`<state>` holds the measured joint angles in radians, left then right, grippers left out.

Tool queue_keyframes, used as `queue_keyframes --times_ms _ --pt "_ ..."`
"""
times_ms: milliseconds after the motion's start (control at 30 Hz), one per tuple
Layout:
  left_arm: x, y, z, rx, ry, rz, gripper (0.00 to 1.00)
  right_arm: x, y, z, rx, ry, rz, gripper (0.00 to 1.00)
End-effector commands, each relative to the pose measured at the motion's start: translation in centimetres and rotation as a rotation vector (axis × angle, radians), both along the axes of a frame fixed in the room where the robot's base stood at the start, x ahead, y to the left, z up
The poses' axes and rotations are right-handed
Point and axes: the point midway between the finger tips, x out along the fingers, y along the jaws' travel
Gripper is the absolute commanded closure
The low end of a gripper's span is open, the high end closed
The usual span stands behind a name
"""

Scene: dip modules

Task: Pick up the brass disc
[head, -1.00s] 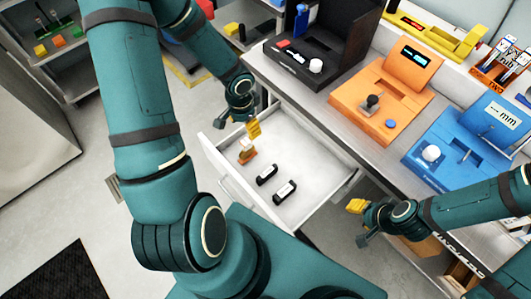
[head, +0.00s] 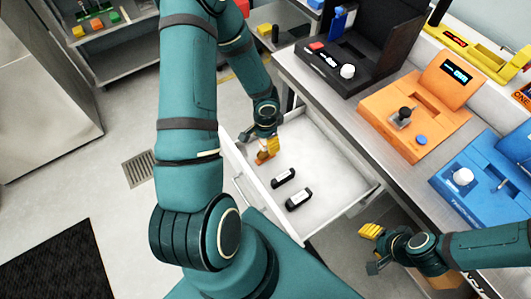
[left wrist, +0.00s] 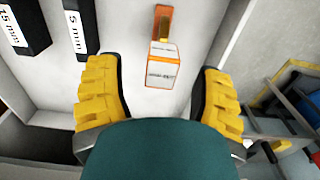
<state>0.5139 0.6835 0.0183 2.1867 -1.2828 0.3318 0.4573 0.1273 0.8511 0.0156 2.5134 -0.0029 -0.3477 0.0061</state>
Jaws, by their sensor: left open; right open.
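A small orange piece (head: 264,157) with a white label stands in the open drawer. In the left wrist view this orange-framed piece (left wrist: 162,66) has a brownish strip at its far end. I cannot clearly make out a brass disc on it or elsewhere. My left gripper (head: 263,142) is open just above the orange piece. In the left wrist view its yellow fingers (left wrist: 160,78) lie on either side of the piece, apart from it. My right gripper (head: 372,249) is open and empty in front of the cabinet, right of the drawer.
Two black labelled blocks (head: 284,178) (head: 299,198) lie in the drawer (head: 335,185), right of the orange piece. The drawer walls surround them. Black, orange (head: 415,110) and blue (head: 490,180) stations stand on the counter. The drawer's right part is clear.

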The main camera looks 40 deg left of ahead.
Motion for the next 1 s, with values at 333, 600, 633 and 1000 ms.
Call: queue_keyframes --times_ms 333,600,633,1000 --pt "0.0 0.1 -3.5 -0.001 -0.001 0.0 0.33 0.3 0.0 -1.4 -0.001 -0.007 -0.002 0.53" --pt "0.0 0.1 -3.4 0.0 -0.001 0.0 0.6 0.3 0.0 -1.3 -0.001 -0.007 -0.002 0.53" --pt "0.0 0.1 -3.4 0.0 -0.001 0.0 0.7 0.3 0.0 -1.3 -0.001 -0.007 -0.002 0.53" --pt "0.0 0.1 -3.4 -0.001 -0.001 0.0 1.0 0.3 0.0 -1.3 -0.001 -0.007 -0.002 0.53"
